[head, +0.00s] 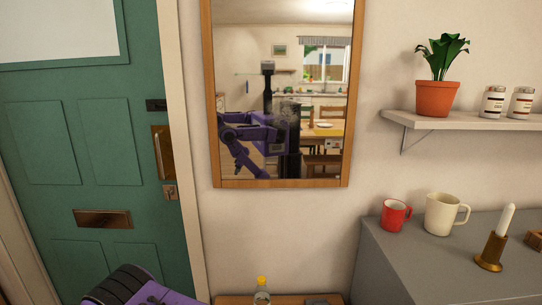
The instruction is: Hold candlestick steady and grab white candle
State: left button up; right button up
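The white candle (506,219) stands upright, tilted slightly in the picture, in the brass candlestick (490,252). The candlestick stands on the grey cabinet top at the right of the head view. A purple part of my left arm (130,286) shows at the lower left edge; its gripper is outside the picture. My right gripper is not directly in view. No gripper is near the candle or the candlestick. A small reflection of my purple arms shows in the mirror, too small to tell the state of the grippers.
A red mug (394,216) and a cream mug (441,214) stand left of the candlestick on the grey cabinet (420,265). A wooden object (534,240) is at its right. A shelf (455,122) with a potted plant (437,95) hangs above. A bottle (262,297) stands low in front.

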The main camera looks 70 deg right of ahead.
aim_at(509, 209)
jog(key=z, duration=2.6)
